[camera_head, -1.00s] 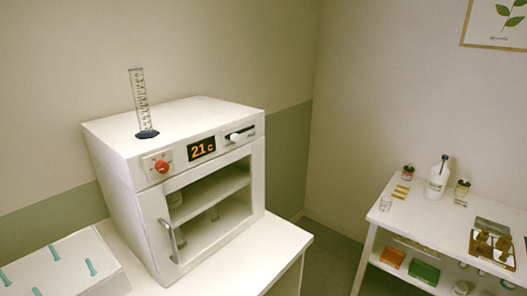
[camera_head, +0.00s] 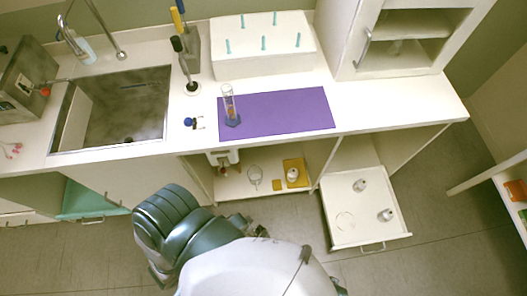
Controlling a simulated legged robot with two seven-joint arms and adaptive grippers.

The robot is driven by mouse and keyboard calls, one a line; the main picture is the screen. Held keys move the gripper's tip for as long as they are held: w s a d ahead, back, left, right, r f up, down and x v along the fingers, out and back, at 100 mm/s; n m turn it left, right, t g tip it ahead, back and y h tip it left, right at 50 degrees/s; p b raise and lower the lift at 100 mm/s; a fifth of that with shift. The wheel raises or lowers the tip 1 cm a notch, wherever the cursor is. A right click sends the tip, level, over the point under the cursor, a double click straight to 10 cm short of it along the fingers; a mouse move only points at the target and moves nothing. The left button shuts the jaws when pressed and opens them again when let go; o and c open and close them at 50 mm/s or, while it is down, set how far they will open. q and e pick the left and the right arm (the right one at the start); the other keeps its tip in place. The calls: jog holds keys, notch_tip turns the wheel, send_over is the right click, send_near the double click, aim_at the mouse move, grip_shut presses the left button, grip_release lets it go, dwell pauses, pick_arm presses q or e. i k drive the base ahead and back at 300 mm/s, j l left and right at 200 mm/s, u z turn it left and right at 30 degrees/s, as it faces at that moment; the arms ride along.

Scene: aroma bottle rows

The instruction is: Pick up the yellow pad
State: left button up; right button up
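A yellow pad (camera_head: 302,179) lies on the open shelf under the counter, with a small white container (camera_head: 292,175) standing on it. A smaller flat yellow square (camera_head: 278,185) lies just left of it on the same shelf. A clear glass vessel (camera_head: 254,175) stands further left. I cannot tell which yellow piece the task means. Neither gripper shows; only green-grey and white parts of my own body appear at the bottom.
A purple mat (camera_head: 290,112) on the counter (camera_head: 350,95) bears a graduated cylinder (camera_head: 230,103). A sink (camera_head: 112,110) is at left. A drawer (camera_head: 345,235), pulled out right of the shelf, holds small white items. A white rack (camera_head: 262,60) stands behind the mat.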

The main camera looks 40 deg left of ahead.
aim_at(277, 183)
jog(key=k+j+u, duration=0.45)
jog(key=k+j, duration=0.15)
jog(key=k, duration=0.2)
